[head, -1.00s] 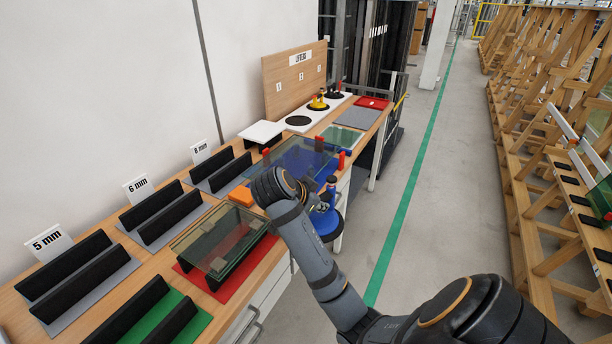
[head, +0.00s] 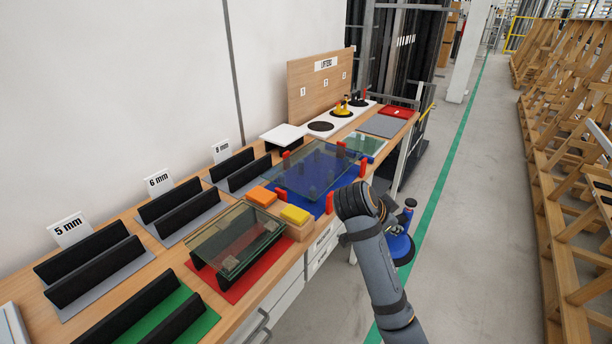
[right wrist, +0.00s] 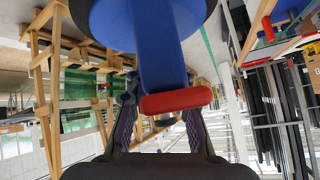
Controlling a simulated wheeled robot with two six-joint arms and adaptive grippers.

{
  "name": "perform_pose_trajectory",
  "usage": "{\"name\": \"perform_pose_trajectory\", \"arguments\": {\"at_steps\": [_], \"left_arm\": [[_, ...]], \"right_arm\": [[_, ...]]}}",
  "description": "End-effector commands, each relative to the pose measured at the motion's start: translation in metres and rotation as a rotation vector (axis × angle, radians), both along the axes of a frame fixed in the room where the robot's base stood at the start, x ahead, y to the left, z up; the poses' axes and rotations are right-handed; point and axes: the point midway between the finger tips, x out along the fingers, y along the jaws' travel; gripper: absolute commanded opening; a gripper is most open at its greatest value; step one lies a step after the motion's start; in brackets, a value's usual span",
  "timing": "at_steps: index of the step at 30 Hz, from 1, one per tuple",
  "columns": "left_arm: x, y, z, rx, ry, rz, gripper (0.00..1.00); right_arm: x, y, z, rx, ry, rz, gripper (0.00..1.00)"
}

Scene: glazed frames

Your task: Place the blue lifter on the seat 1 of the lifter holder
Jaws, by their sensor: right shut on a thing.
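The blue lifter (head: 401,246) hangs in the head view off the table's front edge, its round blue pad low. My right gripper (head: 392,208) is shut on it, partly hidden behind my wrist. In the right wrist view the lifter's blue body and red part (right wrist: 175,100) sit between the fingers of my right gripper (right wrist: 160,118). The lifter holder (head: 303,132) is a white base at the table's far end, before a wooden board numbered 1, 2, 3. Seat 1 (head: 320,127) is an empty black disc. A yellow lifter (head: 342,109) and a black lifter (head: 360,101) occupy the other seats. My left gripper is out of view.
A glass pane on a blue mat with red posts (head: 315,170) lies between my arm and the holder. Open floor (head: 455,215) lies to the right.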

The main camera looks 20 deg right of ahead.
Motion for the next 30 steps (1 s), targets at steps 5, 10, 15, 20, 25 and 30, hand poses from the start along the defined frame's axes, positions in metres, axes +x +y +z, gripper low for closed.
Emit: {"name": "perform_pose_trajectory", "arguments": {"at_steps": [5, 10, 15, 20, 25, 30], "left_arm": [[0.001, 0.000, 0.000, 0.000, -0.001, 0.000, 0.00], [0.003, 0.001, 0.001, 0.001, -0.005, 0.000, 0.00], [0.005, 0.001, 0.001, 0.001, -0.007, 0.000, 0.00], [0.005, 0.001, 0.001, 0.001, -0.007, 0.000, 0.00], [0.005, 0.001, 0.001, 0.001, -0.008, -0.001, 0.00], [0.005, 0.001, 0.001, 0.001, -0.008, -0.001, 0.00]], "right_arm": [[0.007, -0.010, -0.009, -0.014, 0.002, 0.167, 0.00], [0.017, -0.007, -0.027, -0.018, 0.006, 0.456, 0.00], [0.022, 0.014, -0.045, -0.011, 0.006, 0.722, 0.00], [0.018, 0.042, -0.062, -0.006, 0.009, 0.956, 0.00], [0.003, 0.086, -0.082, 0.001, 0.009, 1.232, 0.00], [-0.026, 0.142, -0.097, 0.009, -0.003, 1.502, 0.00]]}}
